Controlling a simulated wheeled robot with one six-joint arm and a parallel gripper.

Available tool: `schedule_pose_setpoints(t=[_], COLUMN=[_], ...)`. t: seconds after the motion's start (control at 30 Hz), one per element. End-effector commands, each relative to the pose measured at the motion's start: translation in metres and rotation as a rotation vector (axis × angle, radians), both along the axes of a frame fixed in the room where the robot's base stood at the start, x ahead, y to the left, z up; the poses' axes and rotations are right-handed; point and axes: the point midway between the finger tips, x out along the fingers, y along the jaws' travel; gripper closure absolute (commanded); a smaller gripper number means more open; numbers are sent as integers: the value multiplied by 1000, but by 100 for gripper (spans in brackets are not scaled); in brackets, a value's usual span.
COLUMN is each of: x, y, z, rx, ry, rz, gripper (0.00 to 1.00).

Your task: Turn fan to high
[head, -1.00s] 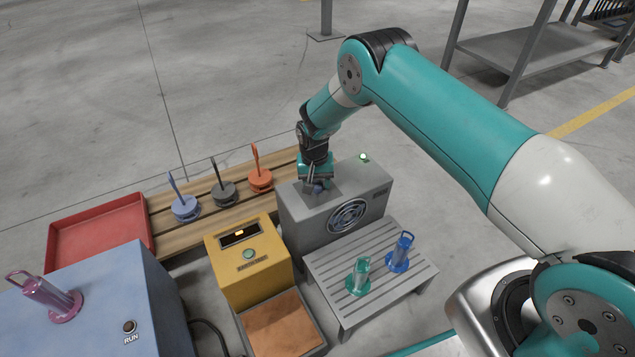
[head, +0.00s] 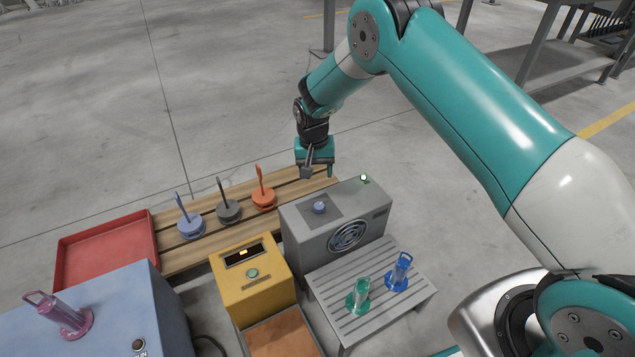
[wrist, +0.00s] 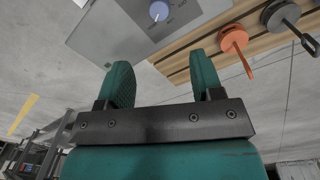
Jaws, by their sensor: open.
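The fan unit is a grey box (head: 300,228) with a round fan grille (head: 348,235) on its front. A small blue-violet knob (head: 319,207) sits on a darker panel on its top. The knob also shows at the top of the wrist view (wrist: 159,11), with a pale pointer line and small markings beside it, too small to read. My gripper (head: 318,172) is open and empty. It hangs above and behind the box, clear of the knob. A small light (head: 363,178) glows whitish-green on the box's back right corner.
A yellow box with a green button (head: 252,273) stands left of the fan unit. A slatted grey stand (head: 375,310) at front right holds a green and a blue handled piece. Blue, dark and orange handled discs stand on a wooden pallet (head: 190,262). A red tray (head: 105,240) lies farther left.

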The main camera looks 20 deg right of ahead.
Motion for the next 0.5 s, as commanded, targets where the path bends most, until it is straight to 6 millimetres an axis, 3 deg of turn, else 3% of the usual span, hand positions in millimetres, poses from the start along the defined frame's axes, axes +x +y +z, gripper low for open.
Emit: schedule_pose_setpoints(t=[0.03,0.2,0.5], x=[0,0,0], y=[1,1,2], z=[13,33,39], rx=[0,0,-1], ry=[-1,0,0], rz=[0,0,0], gripper=[40,40,40])
